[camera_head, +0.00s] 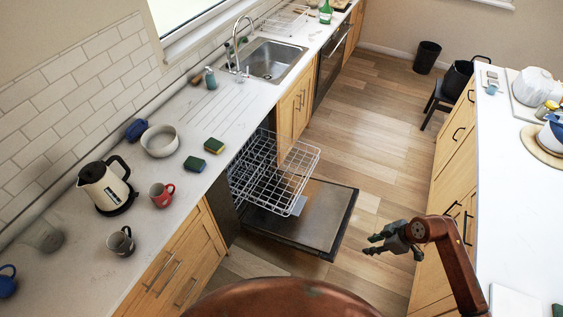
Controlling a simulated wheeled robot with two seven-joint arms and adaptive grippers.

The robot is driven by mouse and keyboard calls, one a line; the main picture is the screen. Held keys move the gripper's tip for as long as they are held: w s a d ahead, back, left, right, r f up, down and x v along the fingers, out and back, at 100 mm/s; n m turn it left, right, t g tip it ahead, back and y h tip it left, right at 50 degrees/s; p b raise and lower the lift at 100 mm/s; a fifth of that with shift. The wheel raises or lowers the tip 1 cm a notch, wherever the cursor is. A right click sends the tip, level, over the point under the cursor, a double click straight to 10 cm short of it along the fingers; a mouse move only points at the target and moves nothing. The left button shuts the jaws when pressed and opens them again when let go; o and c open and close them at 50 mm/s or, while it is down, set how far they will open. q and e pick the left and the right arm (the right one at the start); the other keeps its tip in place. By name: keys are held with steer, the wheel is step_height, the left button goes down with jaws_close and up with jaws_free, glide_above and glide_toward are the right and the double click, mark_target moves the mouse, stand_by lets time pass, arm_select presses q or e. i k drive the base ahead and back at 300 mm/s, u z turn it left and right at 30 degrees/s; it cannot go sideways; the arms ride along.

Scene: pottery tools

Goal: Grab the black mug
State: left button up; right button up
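The black mug (120,242) stands upright on the left counter, near its front edge. It is dark grey to black, with its handle towards the back. My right gripper (369,245) is over the floor between the two counters, far to the right of the mug. Its fingers point left, look spread apart and hold nothing. My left gripper is not in view.
Near the black mug stand a red mug (161,195), a kettle (103,187), a clear glass (47,237) and a blue mug (7,282). A dishwasher door (325,222) hangs open with its rack (291,165) out. The right counter (520,215) is partly bare.

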mark_target(118, 242)
steer(key=i, duration=1.45)
steer(key=u, duration=3.9)
steer(key=i, duration=0.5)
steer(key=z, duration=0.05)
